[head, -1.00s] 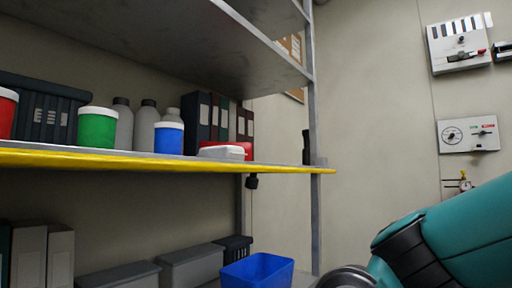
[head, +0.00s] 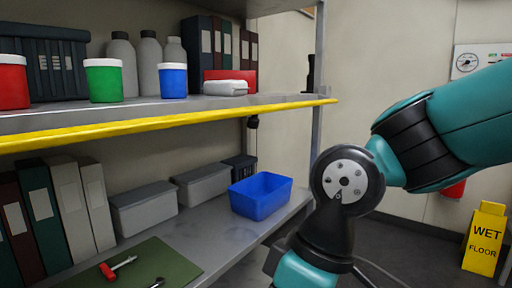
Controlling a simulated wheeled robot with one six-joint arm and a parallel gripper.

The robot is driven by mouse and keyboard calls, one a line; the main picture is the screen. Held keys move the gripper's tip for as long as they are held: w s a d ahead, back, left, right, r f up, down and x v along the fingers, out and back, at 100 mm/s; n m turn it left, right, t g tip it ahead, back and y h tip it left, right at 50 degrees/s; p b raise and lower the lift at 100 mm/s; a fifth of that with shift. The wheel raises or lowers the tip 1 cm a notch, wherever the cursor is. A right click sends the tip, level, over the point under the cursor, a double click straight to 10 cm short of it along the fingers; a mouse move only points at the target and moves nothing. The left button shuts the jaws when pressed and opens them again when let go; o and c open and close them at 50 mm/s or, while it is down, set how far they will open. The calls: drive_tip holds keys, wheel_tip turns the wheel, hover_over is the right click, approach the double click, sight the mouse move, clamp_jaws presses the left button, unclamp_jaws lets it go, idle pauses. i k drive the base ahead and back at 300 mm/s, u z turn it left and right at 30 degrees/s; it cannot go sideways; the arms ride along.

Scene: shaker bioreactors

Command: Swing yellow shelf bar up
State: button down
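The yellow shelf bar (head: 170,124) runs along the front edge of the middle shelf, from the left picture edge to near the metal upright. It looks level and lies at the height of the shelf board (head: 60,119). My gripper is outside the head view; only teal and black links of my arm show at the right, apart from the bar.
Red (head: 12,82), green (head: 104,80) and blue (head: 173,81) jars stand behind the bar. The lower shelf holds a blue bin (head: 261,195), grey boxes (head: 145,208), binders and a green mat (head: 150,265). The metal upright (head: 318,90) and a yellow wet-floor sign (head: 484,238) stand right.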

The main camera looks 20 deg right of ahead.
sight(33, 141)
drive_tip(key=z, duration=0.05)
drive_tip(key=k, duration=1.2)
drive_tip(key=z, duration=0.85)
drive_tip(key=i, duration=1.15)
drive_tip(key=u, duration=0.15)
